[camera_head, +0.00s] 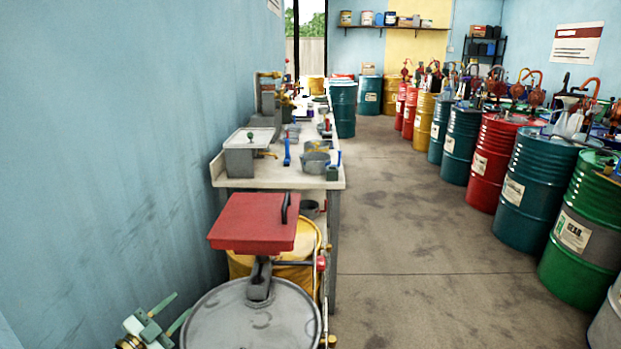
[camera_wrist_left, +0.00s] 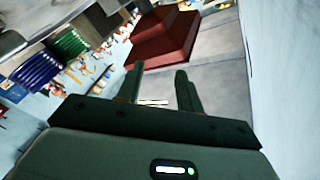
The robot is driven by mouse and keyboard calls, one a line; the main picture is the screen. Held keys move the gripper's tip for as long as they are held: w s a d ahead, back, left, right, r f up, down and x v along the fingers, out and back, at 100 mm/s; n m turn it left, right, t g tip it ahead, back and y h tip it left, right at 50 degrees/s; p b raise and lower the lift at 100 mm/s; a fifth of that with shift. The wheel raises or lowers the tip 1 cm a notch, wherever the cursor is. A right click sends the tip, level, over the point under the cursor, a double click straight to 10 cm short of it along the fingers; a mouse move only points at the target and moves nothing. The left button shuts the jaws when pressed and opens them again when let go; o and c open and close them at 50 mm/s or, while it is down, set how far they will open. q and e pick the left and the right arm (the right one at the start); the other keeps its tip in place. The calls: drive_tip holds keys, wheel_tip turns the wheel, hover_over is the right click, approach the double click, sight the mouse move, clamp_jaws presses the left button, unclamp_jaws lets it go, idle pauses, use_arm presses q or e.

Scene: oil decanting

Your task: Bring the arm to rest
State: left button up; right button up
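My left gripper (camera_head: 164,318) is at the bottom left in the head view, left of a grey drum lid (camera_head: 250,318) and close to the blue wall. Its two fingers are spread apart with nothing between them. The left wrist view shows the same open fingers (camera_wrist_left: 158,80), with the red box-like top (camera_wrist_left: 168,38) beyond them. In the head view this red top (camera_head: 255,221) sits on a grey post above the drum lid, to the right of and above the gripper. My right gripper is in neither view.
A yellow drum (camera_head: 290,275) stands behind the grey lid. A workbench (camera_head: 325,170) with cans and tools runs along the blue wall (camera_head: 110,130). Rows of coloured drums (camera_head: 490,165) with pumps line the right side. The concrete floor (camera_head: 400,240) between them is clear.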

use_arm(q)
drive_tip(key=s+a+f+n+g+y, duration=0.1)
drive_tip(key=a+f+n+g+y, duration=0.4)
drive_tip(key=a+f+n+y, duration=0.7)
drive_tip(key=s+d+f+m+g+h, duration=0.1)
drive_tip(key=s+d+f+g, duration=0.2)
drive_tip(key=s+f, duration=0.85)
drive_tip(key=s+d+f+g, duration=0.2)
drive_tip(key=s+d+f, duration=0.2)
drive_tip(key=s+f, duration=0.6)
drive_tip(key=s+d+f+g, duration=0.2)
drive_tip(key=s+d, duration=0.2)
drive_tip(key=s, duration=1)
drive_tip(key=s+d+f+g+h, duration=0.1)
drive_tip(key=s+d+f+g, duration=0.1)
drive_tip(key=s, duration=1.2)
drive_tip(key=s+d+f+m+g+h, duration=0.1)
drive_tip(key=s+d+f, duration=0.3)
drive_tip(key=s, duration=1)
drive_tip(key=shift+d+f+g, duration=0.15)
drive_tip(key=shift+d+g, duration=0.65)
drive_tip(key=shift+d, duration=0.05)
drive_tip(key=shift+s, duration=0.1)
